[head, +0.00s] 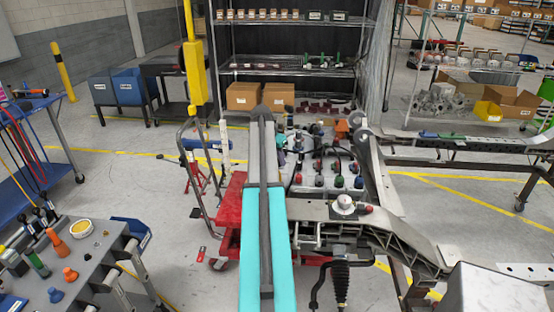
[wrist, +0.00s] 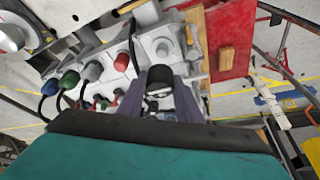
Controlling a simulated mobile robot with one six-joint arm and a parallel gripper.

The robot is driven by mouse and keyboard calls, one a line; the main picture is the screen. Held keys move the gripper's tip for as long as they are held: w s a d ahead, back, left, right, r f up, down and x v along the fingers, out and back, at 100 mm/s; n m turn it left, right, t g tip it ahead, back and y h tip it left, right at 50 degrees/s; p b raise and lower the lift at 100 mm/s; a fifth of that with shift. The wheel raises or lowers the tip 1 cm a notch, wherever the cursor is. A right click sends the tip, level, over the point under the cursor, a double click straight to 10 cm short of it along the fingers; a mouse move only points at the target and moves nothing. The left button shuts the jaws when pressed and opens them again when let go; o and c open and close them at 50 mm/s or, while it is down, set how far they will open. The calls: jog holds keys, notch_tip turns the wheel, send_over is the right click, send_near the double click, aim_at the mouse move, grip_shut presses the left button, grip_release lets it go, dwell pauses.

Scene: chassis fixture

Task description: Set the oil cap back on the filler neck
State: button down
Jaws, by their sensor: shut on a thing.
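My gripper (wrist: 160,82) is seen in the wrist view, its two dark purple fingers closed on a small black thing, which I take to be the oil cap (wrist: 159,76). Much of it is hidden between the fingers. It is in front of the grey engine block (wrist: 120,55), which also shows in the head view (head: 309,183). A pale grey round neck (wrist: 161,47) stands just beyond the fingers; I cannot tell whether it is the filler neck, or whether the cap touches it. In the head view my arm hides most of the gripper.
Red, green and grey capped fittings stand on the block close left of the gripper, including a red one (wrist: 121,62). A red cart (head: 228,215) is beside the block. A metal chassis rail (head: 310,209) runs in front. A grey tool table (head: 85,255) stands at left.

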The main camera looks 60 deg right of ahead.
jog(key=shift+f+b, duration=0.85)
jog(key=shift+f, duration=1.2)
jog(key=shift+f+b, duration=0.9)
jog(key=shift+f, duration=0.85)
jog(key=c, duration=1.2)
grip_release()
jog(key=shift+r, duration=0.15)
jog(key=shift+r+p, duration=1.3)
jog(key=shift+r, duration=1.65)
